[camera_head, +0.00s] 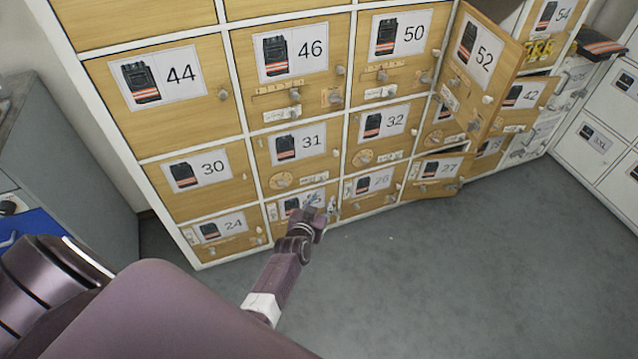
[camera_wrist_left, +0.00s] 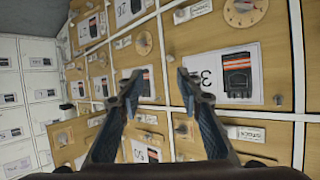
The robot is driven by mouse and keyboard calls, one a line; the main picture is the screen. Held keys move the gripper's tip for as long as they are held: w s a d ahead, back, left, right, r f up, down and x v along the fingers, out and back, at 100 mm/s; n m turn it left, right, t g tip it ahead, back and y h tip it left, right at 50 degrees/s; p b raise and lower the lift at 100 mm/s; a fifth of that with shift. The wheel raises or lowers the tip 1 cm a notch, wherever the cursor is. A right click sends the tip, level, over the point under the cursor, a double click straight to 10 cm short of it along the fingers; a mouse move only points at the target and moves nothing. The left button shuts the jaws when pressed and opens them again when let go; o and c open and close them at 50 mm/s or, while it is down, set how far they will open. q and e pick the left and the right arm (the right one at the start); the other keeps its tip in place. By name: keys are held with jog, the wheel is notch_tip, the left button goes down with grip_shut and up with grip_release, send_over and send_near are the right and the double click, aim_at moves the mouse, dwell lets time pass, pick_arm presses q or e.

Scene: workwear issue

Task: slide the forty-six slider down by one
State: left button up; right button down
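The door marked 46 (camera_head: 278,68) is in the upper row of the wooden locker front. Below its label is a strip of small marks with a grey knob, the slider (camera_head: 295,96), toward the strip's right part. My left gripper (camera_head: 326,207) is low in front of the bottom row, near the door marked 25, well below the slider and not touching it. In the left wrist view its two fingers (camera_wrist_left: 158,82) stand apart with nothing between them. I cannot pick out the forty-six slider in that tilted view. My right gripper is not in view.
The door marked 52 (camera_head: 482,52) stands open and juts out to the right. The doors marked 42 (camera_head: 524,97) and 27 (camera_head: 442,170) are also ajar. A grey cabinet (camera_head: 60,150) is at the left. Grey floor (camera_head: 450,270) is clear in front.

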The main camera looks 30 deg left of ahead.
pick_arm(q)
jog(key=shift+m+g+h, duration=0.3)
jog(key=shift+g, duration=0.2)
jog(key=shift+s+d+f, duration=0.3)
jog(key=shift+s+f, duration=0.1)
jog(key=shift+f, duration=0.25)
jog(key=shift+s+d+f, duration=0.3)
jog(key=shift+s+f, duration=0.1)
jog(key=shift+f, duration=0.2)
jog(key=shift+s+d+f, duration=0.3)
jog(key=shift+s+f, duration=0.1)
jog(key=shift+f, duration=0.25)
